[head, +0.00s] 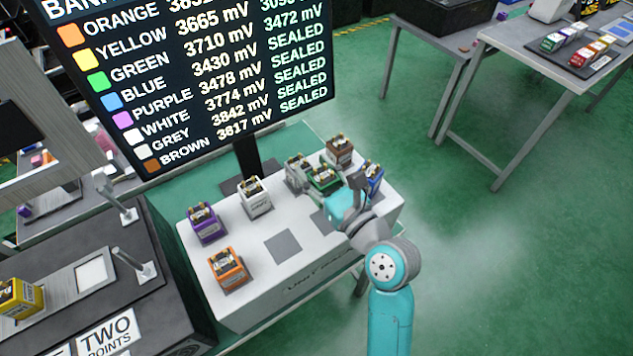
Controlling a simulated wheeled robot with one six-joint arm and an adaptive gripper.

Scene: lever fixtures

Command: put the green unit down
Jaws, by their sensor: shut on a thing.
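The green unit (324,178) is a small boxy block with a dark top, at the far middle of the white bench (245,297). My gripper (328,188) reaches it from the lower right and is shut on it. The gripper's grey fingers and teal body hide part of the unit's near side. I cannot tell whether the unit's bottom touches the bench. The grey unit (296,170) is close on its left, the brown unit (339,151) behind it and the blue unit (372,177) to its right.
A bare dark square pad (283,246) lies mid-bench, with another partly hidden beside my arm. The white (255,197), purple (205,224) and orange (227,268) units stand to the left. The scoreboard (200,75) rises behind. A yellow unit (20,298) is at far left.

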